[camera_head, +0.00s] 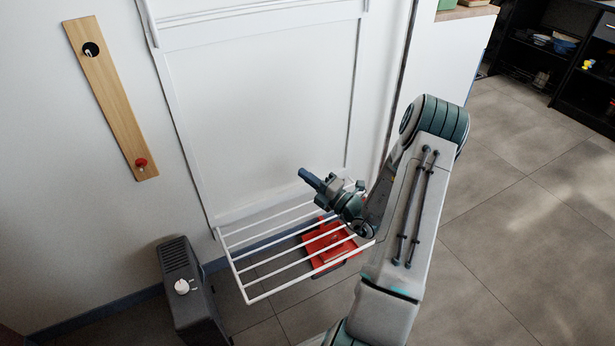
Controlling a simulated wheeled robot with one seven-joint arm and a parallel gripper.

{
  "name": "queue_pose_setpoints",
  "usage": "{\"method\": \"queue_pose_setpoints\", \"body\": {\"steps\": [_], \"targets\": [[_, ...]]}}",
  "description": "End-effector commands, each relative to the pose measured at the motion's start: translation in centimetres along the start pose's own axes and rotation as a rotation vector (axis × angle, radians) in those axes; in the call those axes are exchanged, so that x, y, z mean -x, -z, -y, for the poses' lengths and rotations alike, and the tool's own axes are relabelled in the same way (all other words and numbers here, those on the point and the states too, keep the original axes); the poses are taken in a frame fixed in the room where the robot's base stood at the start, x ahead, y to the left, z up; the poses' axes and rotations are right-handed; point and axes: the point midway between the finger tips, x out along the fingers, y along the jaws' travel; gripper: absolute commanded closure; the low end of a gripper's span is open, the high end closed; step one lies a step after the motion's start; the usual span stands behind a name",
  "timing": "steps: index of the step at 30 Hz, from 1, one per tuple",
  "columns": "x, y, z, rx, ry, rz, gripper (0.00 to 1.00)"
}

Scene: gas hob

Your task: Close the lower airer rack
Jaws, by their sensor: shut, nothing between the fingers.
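The lower airer rack (257,299) is a white wire rack folded out from the wall, roughly level, with several bars. It hangs at the foot of a white wall-mounted airer frame (189,150). My gripper (308,176) is shut and empty, pointing left toward the airer panel. In the picture it lies over the right rear part of the rack; I cannot tell whether it touches it. My wrist and forearm hide the rack's right end.
A red object (325,243), partly hidden, lies on the floor under the rack. A dark grey box with a white knob (182,286) stands left of the rack. A wooden board with hooks (112,98) hangs at the left. Tiled floor (505,220) at right is clear.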

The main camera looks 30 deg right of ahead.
Motion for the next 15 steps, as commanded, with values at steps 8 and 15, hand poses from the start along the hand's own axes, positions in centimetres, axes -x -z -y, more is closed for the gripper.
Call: {"method": "queue_pose_setpoints", "body": {"steps": [8, 15], "targets": [[0.0, 0.0, 0.0, 0.0, 0.0, 0.0, 0.68], [0.1, -0.02, -0.01, 0.0, 0.0, 0.001, 0.68]]}}
